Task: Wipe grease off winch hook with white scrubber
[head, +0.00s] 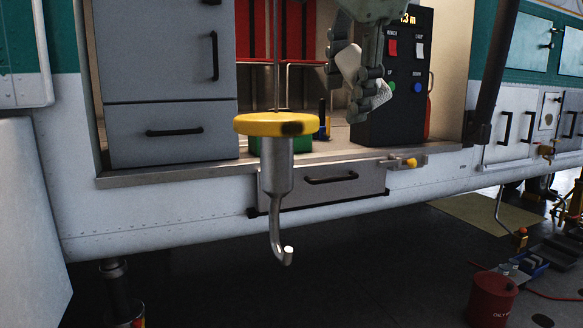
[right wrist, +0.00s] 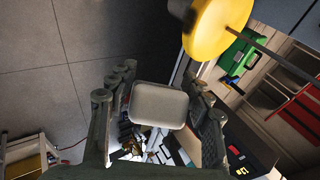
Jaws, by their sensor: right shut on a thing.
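The winch hook (head: 277,205) is a grey metal hook hanging from a cable, with a yellow disc (head: 262,122) at its top. A dark grease smear (head: 291,128) shows on the disc's front right rim. The disc also shows at the top of the right wrist view (right wrist: 220,28); the hook's lower part does not. My right gripper (head: 360,80) is shut on the white scrubber (head: 349,62), above and to the right of the disc, apart from it. The scrubber is a pale rounded block between the fingers in the right wrist view (right wrist: 158,104). My left gripper is not in view.
Behind the hook is an open helicopter doorway with a grey drawer cabinet (head: 170,75), red seats (head: 300,35), a green box (head: 295,143) and a black control box (head: 405,100). A drawer (head: 345,187) sits below the sill. The floor under the hook is clear.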

